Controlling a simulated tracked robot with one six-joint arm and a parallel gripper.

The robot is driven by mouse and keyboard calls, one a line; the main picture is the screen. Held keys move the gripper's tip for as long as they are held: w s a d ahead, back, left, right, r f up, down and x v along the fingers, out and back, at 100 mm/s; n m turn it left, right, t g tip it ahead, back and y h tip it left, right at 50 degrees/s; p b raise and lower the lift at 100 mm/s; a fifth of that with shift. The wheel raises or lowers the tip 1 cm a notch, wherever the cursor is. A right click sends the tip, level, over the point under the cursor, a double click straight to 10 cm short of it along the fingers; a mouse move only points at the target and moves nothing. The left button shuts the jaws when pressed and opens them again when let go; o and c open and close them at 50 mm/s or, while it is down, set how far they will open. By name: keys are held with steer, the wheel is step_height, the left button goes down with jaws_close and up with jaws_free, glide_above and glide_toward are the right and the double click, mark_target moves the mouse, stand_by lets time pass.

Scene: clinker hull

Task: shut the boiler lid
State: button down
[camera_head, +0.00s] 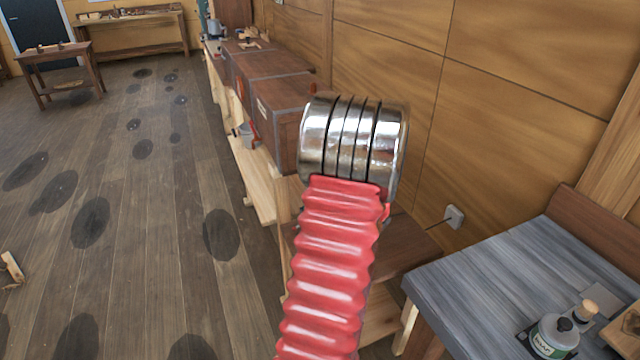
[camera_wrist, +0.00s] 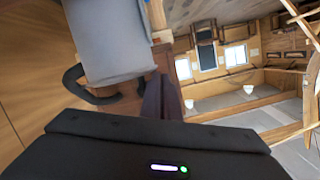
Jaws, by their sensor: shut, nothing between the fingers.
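I cannot make out a boiler or its lid for certain in either view. Several brown lidded chests (camera_head: 270,75) stand in a row along the wall in the head view, and their tops look closed. My red ribbed arm with a chrome band fills the middle of that view and hides part of the nearest chest. My gripper (camera_wrist: 162,95) shows in the wrist view as dark fingers close together, shut and empty. It is hidden in the head view.
A grey-topped bench (camera_head: 500,265) stands at the lower right, with a small canister (camera_head: 555,338) on it. A wall socket (camera_head: 454,215) is behind it. A small wooden table (camera_head: 60,65) and a long workbench (camera_head: 130,30) stand far left. The dark-spotted plank floor (camera_head: 150,200) is mostly free.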

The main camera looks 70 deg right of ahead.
steer(key=s+a+r, duration=0.6)
steer(key=a, duration=0.1)
steer(key=shift+s+a, duration=0.15)
steer(key=shift+s, duration=0.15)
steer(key=shift+r, duration=0.1)
stand_by(0.6)
